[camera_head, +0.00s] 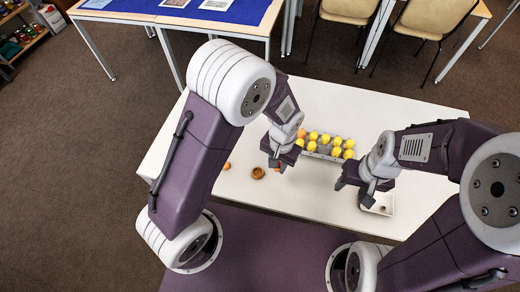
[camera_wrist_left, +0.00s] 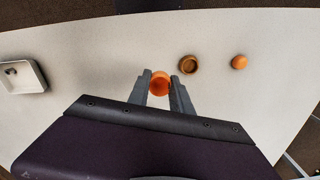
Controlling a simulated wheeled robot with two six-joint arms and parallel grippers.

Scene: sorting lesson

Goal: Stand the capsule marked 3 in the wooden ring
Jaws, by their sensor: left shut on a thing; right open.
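My left gripper (camera_head: 279,166) is shut on an orange capsule (camera_wrist_left: 160,84), seen between its two fingers in the left wrist view. No number can be read on the capsule. The brown wooden ring (camera_head: 258,172) lies on the white table just left of this gripper, and it shows ahead and right of the fingers in the left wrist view (camera_wrist_left: 188,64). Nothing stands in the ring. Another orange capsule (camera_head: 227,166) is on the table left of the ring; it also shows in the left wrist view (camera_wrist_left: 239,62). My right gripper (camera_head: 355,187) is open and empty.
A grey holder (camera_head: 322,157) with several yellow capsules and an orange one stands behind, between my grippers. A small white tray (camera_head: 388,210) with a small object sits by my right gripper. The white table (camera_head: 300,195) is clear in front of the ring.

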